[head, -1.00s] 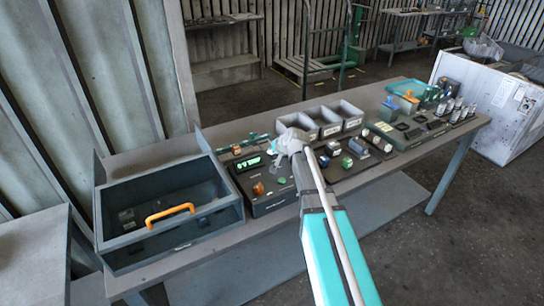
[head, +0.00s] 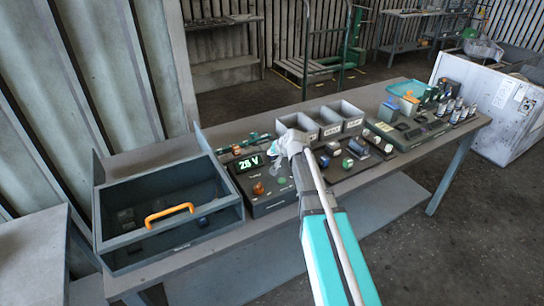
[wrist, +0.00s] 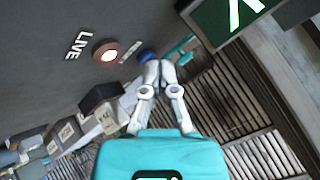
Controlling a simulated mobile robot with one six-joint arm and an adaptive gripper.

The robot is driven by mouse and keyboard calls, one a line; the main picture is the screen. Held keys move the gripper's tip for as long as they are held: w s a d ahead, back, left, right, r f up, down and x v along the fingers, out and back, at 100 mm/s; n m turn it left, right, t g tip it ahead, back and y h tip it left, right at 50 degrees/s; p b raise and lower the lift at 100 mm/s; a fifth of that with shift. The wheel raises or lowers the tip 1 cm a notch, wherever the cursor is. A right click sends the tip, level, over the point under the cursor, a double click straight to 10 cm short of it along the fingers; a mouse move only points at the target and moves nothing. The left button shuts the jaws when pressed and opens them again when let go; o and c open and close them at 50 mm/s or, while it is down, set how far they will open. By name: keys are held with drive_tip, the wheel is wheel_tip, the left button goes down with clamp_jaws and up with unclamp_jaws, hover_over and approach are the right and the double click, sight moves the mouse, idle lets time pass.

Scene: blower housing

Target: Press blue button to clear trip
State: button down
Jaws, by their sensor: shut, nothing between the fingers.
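The control box (head: 262,206) stands on the bench, right of the open drawer. Its lit green display (head: 250,163) reads about "26 V". In the wrist view the blue button (wrist: 147,54) is on the dark panel, partly hidden behind my fingertips. My gripper (wrist: 161,68) is shut and empty, its tips right at the button; I cannot tell whether they touch or press it. In the head view my gripper (head: 273,156) is over the right side of the box and hides the button. A lamp marked LIVE (wrist: 107,51) glows beside the button.
An orange knob (head: 257,188) sits on the box front. Grey bins (head: 330,119) stand behind my gripper. Several small parts and holders fill the bench to the right.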

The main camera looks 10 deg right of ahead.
drive_tip(key=shift+r, duration=0.1)
drive_tip(key=shift+r+p, duration=0.75)
drive_tip(key=shift+p, duration=0.1)
drive_tip(key=shift+r, duration=0.1)
drive_tip(key=shift+r+p, duration=2.45)
drive_tip(key=shift+p, duration=0.05)
drive_tip(key=shift+s+f, duration=0.1)
